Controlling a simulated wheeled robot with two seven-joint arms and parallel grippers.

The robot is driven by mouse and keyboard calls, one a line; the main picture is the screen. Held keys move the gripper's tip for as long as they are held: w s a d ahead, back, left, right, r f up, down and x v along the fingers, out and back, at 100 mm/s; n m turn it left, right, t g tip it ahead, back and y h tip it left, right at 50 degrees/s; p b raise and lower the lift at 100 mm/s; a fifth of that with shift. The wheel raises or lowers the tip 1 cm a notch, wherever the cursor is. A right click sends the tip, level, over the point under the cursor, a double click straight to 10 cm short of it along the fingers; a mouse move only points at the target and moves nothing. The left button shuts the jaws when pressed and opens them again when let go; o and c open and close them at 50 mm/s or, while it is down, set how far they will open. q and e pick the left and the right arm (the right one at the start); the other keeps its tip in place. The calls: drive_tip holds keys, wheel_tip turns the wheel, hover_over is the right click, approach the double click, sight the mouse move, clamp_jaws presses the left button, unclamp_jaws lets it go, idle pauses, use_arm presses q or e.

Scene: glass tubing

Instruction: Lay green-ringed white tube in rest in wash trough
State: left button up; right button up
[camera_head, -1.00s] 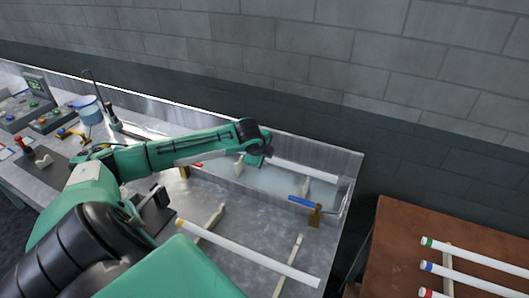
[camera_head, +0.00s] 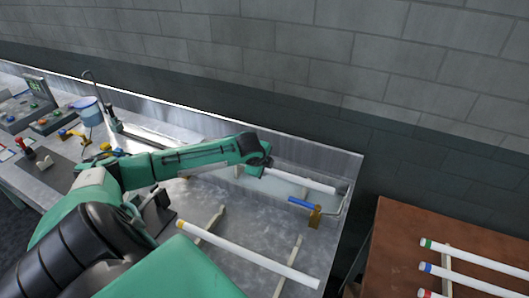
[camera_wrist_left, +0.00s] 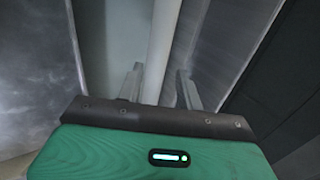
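A white tube (camera_head: 305,181) lies low in the wash trough (camera_head: 352,168), its right end towards the trough's right end. Its left part is hidden by my left arm, and no coloured ring shows on it. My left gripper (camera_wrist_left: 160,68) is over the trough, its fingers apart on either side of the tube, with a narrow gap visible to the right. The rests under the tube are largely hidden, so contact with them cannot be judged. A green-ringed white tube (camera_head: 470,256) lies on the brown table at right. My right gripper is not in view.
A yellow-ended white tube (camera_head: 250,256) lies across wooden supports on the metal bench. A blue-handled brass tap (camera_head: 303,203) stands at the trough's front right. Blue- and red-ringed tubes lie on the brown table (camera_head: 400,225). A wall stands close behind the trough.

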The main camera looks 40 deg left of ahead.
use_arm(q)
drive_tip(key=shift+o, duration=0.4)
drive_tip(key=shift+r, duration=0.1)
drive_tip(key=shift+r, duration=0.25)
drive_tip(key=b+v, duration=0.2)
drive_tip(key=v, duration=1)
drive_tip(key=shift+r, duration=0.3)
